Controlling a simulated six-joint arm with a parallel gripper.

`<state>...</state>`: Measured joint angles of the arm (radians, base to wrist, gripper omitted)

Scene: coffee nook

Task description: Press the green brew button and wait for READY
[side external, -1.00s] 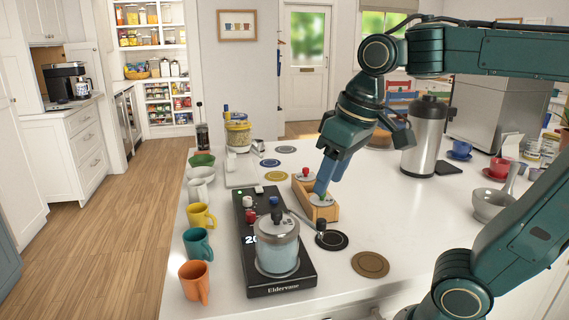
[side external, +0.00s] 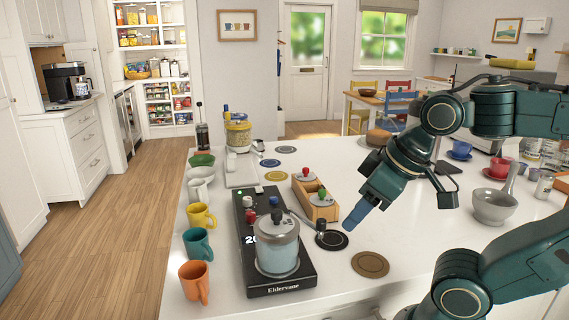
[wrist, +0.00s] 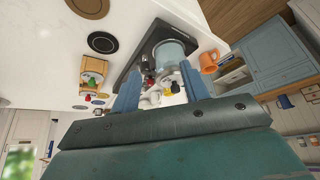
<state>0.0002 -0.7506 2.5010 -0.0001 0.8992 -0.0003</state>
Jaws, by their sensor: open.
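The black brewing machine (side external: 262,281) lies on the white counter, its display partly hidden behind a lidded glass jar (side external: 278,255) of pale blue contents. White, red and blue knobs show behind the jar; I cannot make out a green button on the machine. A green-knobbed lid (side external: 322,198) and a red-knobbed lid (side external: 306,176) sit in a wooden box (side external: 326,215) right of the machine. My gripper (side external: 352,222) hangs open and empty above the counter, right of the machine and box. In the wrist view its two blue fingers (wrist: 160,85) are apart, with the machine (wrist: 130,65) beyond.
Orange (side external: 196,282), teal (side external: 197,244) and yellow (side external: 200,216) mugs line the left counter edge. A black coaster (side external: 331,242) and a brown coaster (side external: 370,265) lie right of the machine. A grey mortar (side external: 492,208) stands farther right.

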